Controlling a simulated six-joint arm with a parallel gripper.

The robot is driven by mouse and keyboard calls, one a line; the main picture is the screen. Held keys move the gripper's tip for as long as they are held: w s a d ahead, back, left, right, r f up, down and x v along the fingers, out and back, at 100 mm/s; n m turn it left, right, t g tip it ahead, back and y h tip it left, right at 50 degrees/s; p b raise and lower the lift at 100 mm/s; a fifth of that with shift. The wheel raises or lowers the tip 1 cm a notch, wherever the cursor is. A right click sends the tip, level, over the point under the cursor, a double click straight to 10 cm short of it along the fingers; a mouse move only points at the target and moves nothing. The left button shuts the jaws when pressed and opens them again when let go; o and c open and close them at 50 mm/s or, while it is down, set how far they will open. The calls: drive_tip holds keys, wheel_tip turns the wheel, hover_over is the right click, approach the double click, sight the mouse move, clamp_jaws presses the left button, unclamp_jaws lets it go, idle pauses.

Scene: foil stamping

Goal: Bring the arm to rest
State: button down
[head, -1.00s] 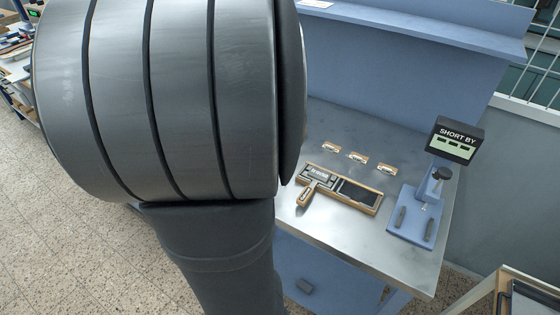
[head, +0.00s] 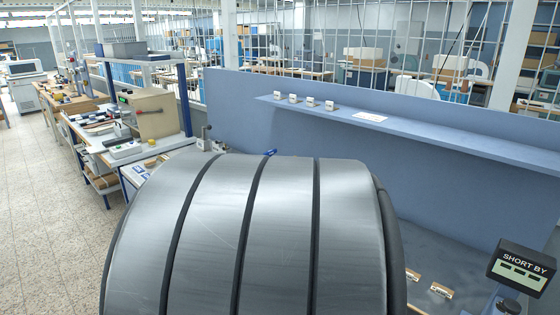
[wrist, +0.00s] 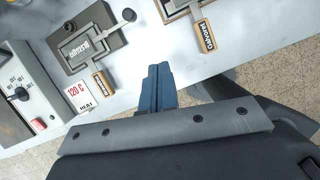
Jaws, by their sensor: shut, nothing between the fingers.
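My gripper (wrist: 159,70) shows in the wrist view as two blue fingers pressed together with nothing between them. It is above the front edge of a pale worktop (wrist: 150,45), with speckled floor below. A wooden-handled holder (wrist: 103,82) with metal type lies on a dark plate to its left. Another wooden handle (wrist: 206,35) with a dark label is to its right. Neither touches the fingers. In the head view a large grey link of my arm fills the lower middle and hides much of the bench; the gripper is not visible there.
A control box (wrist: 28,95) and a "120 C HEAT" sign (wrist: 80,95) stand left in the wrist view. In the head view, a "SHORT BY" display (head: 521,268) is at right, small blocks (head: 310,101) sit on a blue shelf (head: 430,130), and floor is open at left.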

drive_tip(key=x, duration=0.5)
drive_tip(key=w+x, duration=0.1)
drive_tip(key=x, duration=0.2)
drive_tip(key=shift+a+f, duration=0.15)
drive_tip(key=shift+a, duration=0.1)
drive_tip(key=shift+w+a, duration=0.15)
drive_tip(key=shift+w, duration=0.2)
drive_tip(key=shift+w+a+m+g+h, duration=0.3)
drive_tip(key=shift+w+a+m+g, duration=0.2)
drive_tip(key=shift+w+a+m, duration=0.95)
drive_tip(key=shift+a+m+g, duration=0.2)
drive_tip(key=shift+m, duration=0.45)
drive_tip(key=shift+a+m+g, duration=0.2)
drive_tip(key=shift+m, duration=0.4)
